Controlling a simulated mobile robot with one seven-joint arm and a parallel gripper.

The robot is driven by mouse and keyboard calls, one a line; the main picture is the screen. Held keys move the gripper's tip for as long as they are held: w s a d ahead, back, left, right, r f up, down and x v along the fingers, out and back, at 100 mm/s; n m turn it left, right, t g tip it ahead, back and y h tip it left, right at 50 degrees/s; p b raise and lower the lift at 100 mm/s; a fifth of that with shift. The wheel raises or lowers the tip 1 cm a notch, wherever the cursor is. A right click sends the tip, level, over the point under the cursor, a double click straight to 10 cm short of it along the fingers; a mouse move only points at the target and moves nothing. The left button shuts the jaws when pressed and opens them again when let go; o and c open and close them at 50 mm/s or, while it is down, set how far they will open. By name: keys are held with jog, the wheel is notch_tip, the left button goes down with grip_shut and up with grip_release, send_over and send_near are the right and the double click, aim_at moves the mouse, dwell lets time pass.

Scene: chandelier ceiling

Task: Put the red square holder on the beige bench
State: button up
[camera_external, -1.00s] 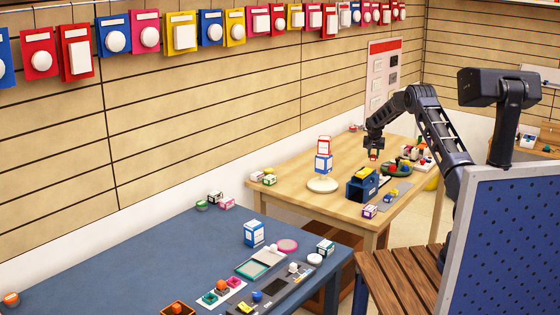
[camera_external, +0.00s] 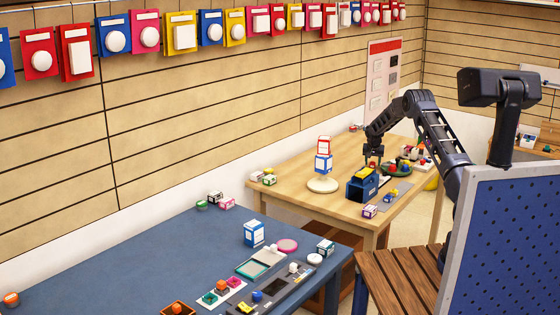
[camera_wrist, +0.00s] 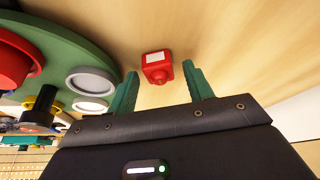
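The red square holder (camera_wrist: 157,67) has a pale square face. In the wrist view it lies on a light wooden surface between the tips of my gripper (camera_wrist: 159,70), with a gap to each green finger. My gripper is open. In the external view my gripper (camera_external: 374,158) is low over the light wooden table, which looks like the beige bench (camera_external: 290,190). It is behind the dark blue box with a yellow top (camera_external: 362,185). The holder is too small and too covered there to make out clearly.
A green round tray (camera_wrist: 75,55) with red and grey round pieces is close to my left finger in the wrist view. A blue table (camera_external: 130,255) with several items is in front.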

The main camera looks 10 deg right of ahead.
jog(key=s+r+n, duration=0.1)
jog(key=s+r, duration=0.8)
jog(key=r, duration=0.6)
jog(key=s+r, duration=0.8)
jog(key=r, duration=0.6)
jog(key=s+d+r+n, duration=0.1)
jog(key=s+r, duration=0.5)
jog(key=s, duration=0.4)
jog(key=s+d+r, duration=0.1)
jog(key=s+r, duration=0.5)
jog(key=s, duration=0.4)
jog(key=s+r+n+y, duration=0.1)
jog(key=s+r, duration=0.2)
jog(key=s, duration=1.8)
jog(key=s+f, duration=0.2)
jog(key=s, duration=0.6)
jog(key=s+f+n, duration=0.1)
jog(key=s+f, duration=0.2)
jog(key=s, duration=0.6)
jog(key=shift+a+f+n+t+y, duration=0.15)
jog(key=shift+f+n+t+y, duration=0.05)
jog(key=shift+n+t+y, duration=0.1)
